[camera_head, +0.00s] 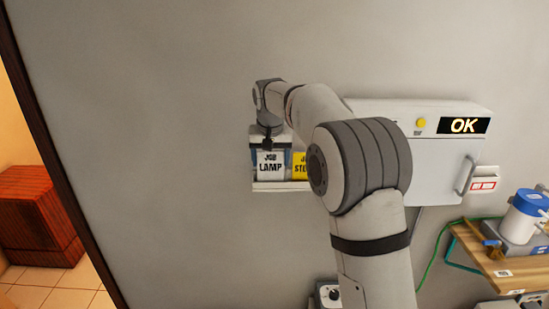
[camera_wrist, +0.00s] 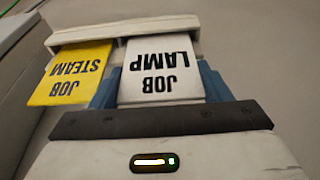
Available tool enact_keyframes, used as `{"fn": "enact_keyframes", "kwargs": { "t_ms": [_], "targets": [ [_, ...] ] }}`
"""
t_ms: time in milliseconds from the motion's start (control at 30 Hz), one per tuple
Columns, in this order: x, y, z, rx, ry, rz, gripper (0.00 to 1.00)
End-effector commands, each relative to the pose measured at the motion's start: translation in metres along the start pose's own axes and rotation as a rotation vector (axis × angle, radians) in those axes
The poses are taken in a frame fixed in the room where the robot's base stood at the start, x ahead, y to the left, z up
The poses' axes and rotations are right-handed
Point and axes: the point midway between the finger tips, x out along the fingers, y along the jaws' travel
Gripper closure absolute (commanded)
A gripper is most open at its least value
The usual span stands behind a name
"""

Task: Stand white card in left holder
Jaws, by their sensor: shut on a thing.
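The white card reading "JOB LAMP" (camera_head: 270,165) stands upright at the left part of the white wall holder (camera_head: 283,187). In the wrist view the white card (camera_wrist: 163,92) appears upside down between my blue fingers, its lower edge at the holder's rim (camera_wrist: 120,31). My gripper (camera_head: 268,146) is shut on the white card by its side edges. It also shows in the wrist view (camera_wrist: 160,72). Whether the card's lower edge is fully seated is hard to tell.
A yellow card reading "JOB STEAM" (camera_head: 299,166) stands just right of the white card, partly behind my arm. A white cabinet with an "OK" display (camera_head: 463,125) is on the wall at right. A wooden shelf (camera_head: 487,262) with equipment is lower right. The wall at left is bare.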

Motion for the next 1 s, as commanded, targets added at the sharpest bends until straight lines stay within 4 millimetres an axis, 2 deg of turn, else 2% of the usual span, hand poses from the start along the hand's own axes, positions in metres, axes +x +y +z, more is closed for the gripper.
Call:
{"fn": "enact_keyframes", "kwargs": {
  "t_ms": [467, 500, 800, 1000],
  "targets": [
    [0.0058, 0.0, 0.0016, 0.0, 0.0, 0.0, 0.52],
    [0.0058, 0.0, 0.0016, 0.0, 0.0, 0.0, 0.28],
    [0.0057, 0.0, 0.0016, 0.0, 0.0, 0.0, 0.04],
    [0.0056, 0.0001, 0.0016, 0.0, 0.0, 0.0, 0.04]
  ]
}}
